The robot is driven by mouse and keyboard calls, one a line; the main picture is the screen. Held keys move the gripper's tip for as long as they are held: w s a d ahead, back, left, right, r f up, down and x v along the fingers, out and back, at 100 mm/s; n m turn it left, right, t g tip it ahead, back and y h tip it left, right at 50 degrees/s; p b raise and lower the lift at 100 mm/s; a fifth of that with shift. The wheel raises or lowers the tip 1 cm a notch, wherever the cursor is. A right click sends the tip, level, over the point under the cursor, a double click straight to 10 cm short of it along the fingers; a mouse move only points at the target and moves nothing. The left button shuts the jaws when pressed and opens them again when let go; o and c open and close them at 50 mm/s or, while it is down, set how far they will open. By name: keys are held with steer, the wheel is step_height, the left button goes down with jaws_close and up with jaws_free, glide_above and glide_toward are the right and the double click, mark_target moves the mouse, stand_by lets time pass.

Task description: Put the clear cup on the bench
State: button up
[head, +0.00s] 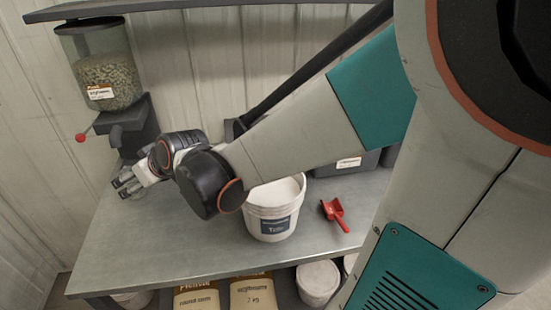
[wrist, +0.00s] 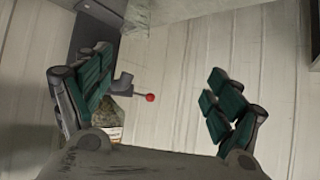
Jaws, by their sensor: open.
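My gripper (head: 124,186) is at the left part of the grey bench (head: 150,240), in front of the seed dispenser's base. In the wrist view my gripper (wrist: 160,78) has its two green-padded fingers wide apart, with no object visible between them. The seed dispenser (head: 106,82) has a clear hopper of pellets and a dark base. Its red knob (head: 80,138) sticks out to the left and also shows between the fingers in the wrist view (wrist: 150,97). My arm hides part of the bench.
A white labelled bucket (head: 270,222) stands on the bench, partly behind my arm. A red scoop (head: 335,213) lies to its right. A dark bin (head: 346,166) is at the back. Bags (head: 252,291) and a white tub (head: 318,282) are below. The front left bench is clear.

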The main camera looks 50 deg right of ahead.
steer(key=s+d+m+g+h, duration=0.1)
steer(key=s+g+h, duration=0.1)
steer(key=s, duration=2)
steer(key=shift+d+r+g, duration=0.35)
steer(key=shift+r+g, duration=0.1)
steer(key=shift+g, duration=0.15)
